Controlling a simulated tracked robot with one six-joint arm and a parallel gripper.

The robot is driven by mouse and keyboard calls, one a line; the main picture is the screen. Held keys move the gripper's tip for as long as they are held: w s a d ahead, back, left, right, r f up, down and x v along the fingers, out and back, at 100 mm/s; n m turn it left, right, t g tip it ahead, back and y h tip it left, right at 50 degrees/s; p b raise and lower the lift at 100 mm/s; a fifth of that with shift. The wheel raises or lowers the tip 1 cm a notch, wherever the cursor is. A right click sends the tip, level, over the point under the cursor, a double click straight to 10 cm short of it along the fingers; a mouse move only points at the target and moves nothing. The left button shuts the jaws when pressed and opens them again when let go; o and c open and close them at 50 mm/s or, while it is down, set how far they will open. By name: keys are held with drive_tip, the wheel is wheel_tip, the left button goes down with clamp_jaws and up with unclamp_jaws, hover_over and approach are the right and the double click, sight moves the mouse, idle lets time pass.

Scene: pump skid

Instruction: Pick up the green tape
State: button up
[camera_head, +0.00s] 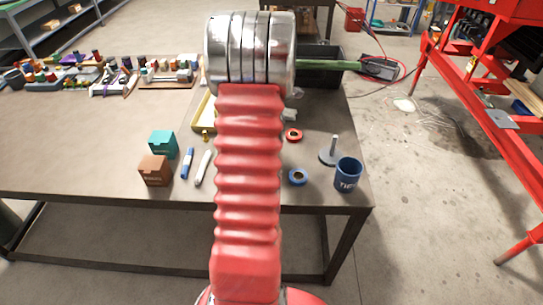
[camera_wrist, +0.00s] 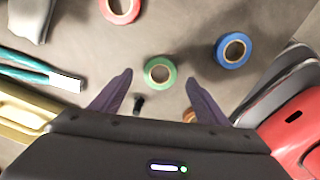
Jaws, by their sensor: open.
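The green tape (camera_wrist: 160,73) is a small round roll lying flat on the grey table, in the middle of the wrist view. My gripper (camera_wrist: 159,82) is open, with its two dark fingers on either side of the green tape's lower part in that view. The fingers look apart from the roll; I cannot tell how high they are above the table. In the head view my arm hides the green tape and the gripper.
A red tape (camera_head: 293,135) and a blue tape (camera_head: 298,177) lie right of my arm. A grey post on a base (camera_head: 332,151) and a blue cup (camera_head: 347,174) stand near the table's right edge. Teal (camera_head: 163,144) and brown (camera_head: 155,170) boxes stand left.

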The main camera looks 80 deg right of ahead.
drive_tip(key=shift+a+f, duration=0.1)
drive_tip(key=shift+f, duration=1.75)
drive_tip(key=shift+c, duration=0.6)
drive_tip(key=c, duration=0.9)
